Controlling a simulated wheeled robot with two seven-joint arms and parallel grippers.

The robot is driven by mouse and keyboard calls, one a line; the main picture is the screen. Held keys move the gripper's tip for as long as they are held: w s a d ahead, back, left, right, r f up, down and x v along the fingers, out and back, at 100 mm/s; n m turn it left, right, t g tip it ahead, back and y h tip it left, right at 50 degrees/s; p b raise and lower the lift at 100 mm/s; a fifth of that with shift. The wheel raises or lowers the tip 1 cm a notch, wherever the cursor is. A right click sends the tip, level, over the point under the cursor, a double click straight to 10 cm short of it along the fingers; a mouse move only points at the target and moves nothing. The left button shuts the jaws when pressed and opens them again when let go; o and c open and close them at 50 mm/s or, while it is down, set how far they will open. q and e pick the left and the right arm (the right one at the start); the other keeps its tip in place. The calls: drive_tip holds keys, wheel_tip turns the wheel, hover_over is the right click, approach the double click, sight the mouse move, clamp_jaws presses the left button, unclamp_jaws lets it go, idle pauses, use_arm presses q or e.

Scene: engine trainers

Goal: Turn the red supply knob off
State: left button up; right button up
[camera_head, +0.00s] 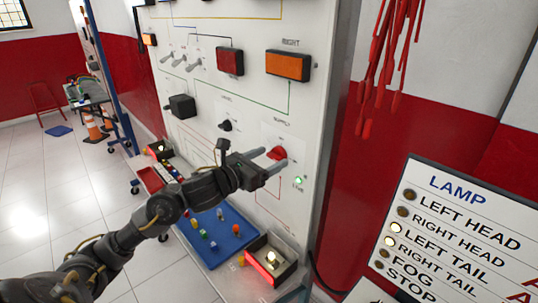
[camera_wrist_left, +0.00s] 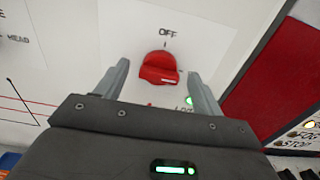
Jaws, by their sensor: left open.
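The red supply knob (camera_head: 277,153) is on the white panel, low and to the right in the head view. In the left wrist view the knob (camera_wrist_left: 158,68) shows below the printed word OFF, with its ridge lying roughly sideways. A green lamp (camera_head: 298,181) glows just below it. My left gripper (camera_head: 273,162) is open in front of the knob. In the left wrist view its fingers (camera_wrist_left: 159,84) stand on either side of the knob, with gaps; contact does not show. My right gripper is not in view.
A black knob (camera_head: 225,125) and a black box (camera_head: 182,106) are on the panel to the left. Below are a blue tray (camera_head: 207,251) with small parts and a lit lamp box (camera_head: 271,260). A lamp chart (camera_head: 455,235) stands at the right.

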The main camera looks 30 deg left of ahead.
use_arm(q)
drive_tip(key=shift+w+d, duration=0.1)
drive_tip(key=shift+w, duration=0.2)
drive_tip(key=c, duration=1)
